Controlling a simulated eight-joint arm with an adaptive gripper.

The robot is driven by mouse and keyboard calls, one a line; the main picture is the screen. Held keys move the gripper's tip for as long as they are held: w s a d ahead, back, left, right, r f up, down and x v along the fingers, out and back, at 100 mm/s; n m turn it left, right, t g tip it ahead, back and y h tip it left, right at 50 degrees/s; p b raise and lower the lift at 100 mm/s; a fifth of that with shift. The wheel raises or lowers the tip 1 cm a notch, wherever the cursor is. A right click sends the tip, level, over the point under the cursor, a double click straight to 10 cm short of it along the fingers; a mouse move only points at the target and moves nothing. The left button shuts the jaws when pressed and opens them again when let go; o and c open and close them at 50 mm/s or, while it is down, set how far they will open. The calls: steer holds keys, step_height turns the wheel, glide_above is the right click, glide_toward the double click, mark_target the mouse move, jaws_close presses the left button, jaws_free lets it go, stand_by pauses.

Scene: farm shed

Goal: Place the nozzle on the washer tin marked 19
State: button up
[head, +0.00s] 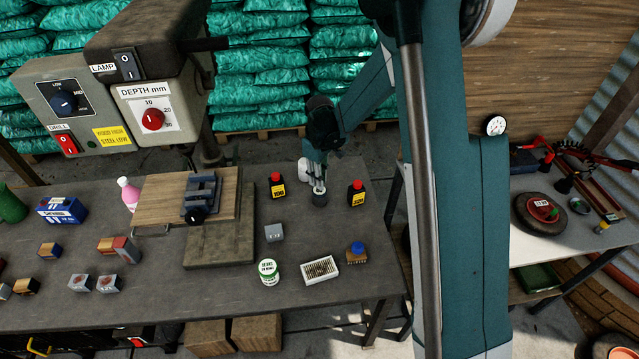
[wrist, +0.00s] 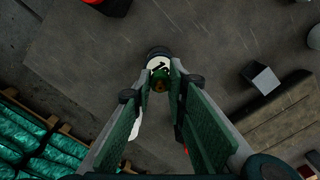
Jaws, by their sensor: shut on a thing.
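My gripper (head: 319,188) points down near the back right of the grey bench. In the wrist view its fingertips (wrist: 161,85) are shut on the nozzle (wrist: 161,78), a small green and brass piece. A short dark grey round tin (head: 320,200) stands at the fingertips. Its pale top and dark rim (wrist: 157,52) show just past the nozzle in the wrist view. I cannot tell whether nozzle and tin touch. No number 19 is readable on the tin from here.
Black bottles with yellow labels stand left (head: 277,185) and right (head: 356,194) of the gripper. A grey block (head: 274,232), a white and green tub (head: 268,272), a white tray (head: 320,270) and a blue-topped piece (head: 357,253) stand nearer. The drill-press vise (head: 201,196) is left.

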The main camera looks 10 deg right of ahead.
steer(key=shift+f, duration=1.05)
steer(key=shift+f, duration=0.2)
steer(key=o, duration=0.7)
steer(key=shift+o, duration=0.3)
steer(key=shift+r, duration=0.2)
step_height(320, 180, up, 12)
steer(key=shift+f+p, duration=0.1)
steer(key=shift+p, duration=0.45)
steer(key=shift+r, duration=0.2)
